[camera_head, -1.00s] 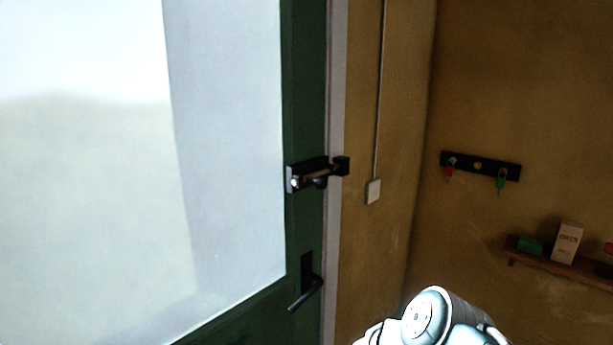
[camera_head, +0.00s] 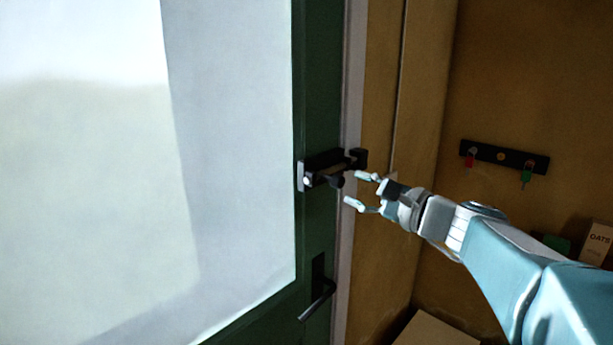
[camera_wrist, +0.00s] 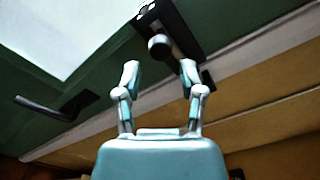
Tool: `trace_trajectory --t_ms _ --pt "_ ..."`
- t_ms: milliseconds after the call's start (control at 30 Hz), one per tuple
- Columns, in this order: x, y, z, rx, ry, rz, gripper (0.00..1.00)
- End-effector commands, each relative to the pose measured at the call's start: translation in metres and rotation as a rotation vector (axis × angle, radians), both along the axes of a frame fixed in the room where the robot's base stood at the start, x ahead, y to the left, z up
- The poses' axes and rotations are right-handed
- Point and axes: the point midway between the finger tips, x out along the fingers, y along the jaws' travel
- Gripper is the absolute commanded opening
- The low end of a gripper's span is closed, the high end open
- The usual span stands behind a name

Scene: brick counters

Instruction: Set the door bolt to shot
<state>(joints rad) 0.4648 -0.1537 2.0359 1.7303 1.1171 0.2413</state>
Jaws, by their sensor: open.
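The door bolt (camera_head: 325,168) is a dark bar on a black plate on the green door (camera_head: 322,90), with a keeper (camera_head: 358,158) on the frame side. My gripper (camera_head: 357,190) is open and empty, just right of the knob in the head view. In the wrist view the knob (camera_wrist: 159,46) shows beyond and between the open fingertips (camera_wrist: 159,75), apart from both.
A black door handle (camera_head: 318,300) sits below the bolt. A key rack (camera_head: 503,157) with red and green tagged keys hangs on the right wall. A carton (camera_head: 597,243) stands at the far right. The space in front of the glass is clear.

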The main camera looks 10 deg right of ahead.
Motion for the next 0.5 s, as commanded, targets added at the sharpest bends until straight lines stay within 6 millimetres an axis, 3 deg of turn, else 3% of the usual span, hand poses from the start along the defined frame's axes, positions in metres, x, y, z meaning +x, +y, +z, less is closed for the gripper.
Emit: trace_trajectory --t_ms 300,500 --pt "0.047 0.037 -0.001 -0.001 0.001 0.006 0.51" --pt "0.064 0.048 0.0 -0.001 0.001 0.002 0.51"
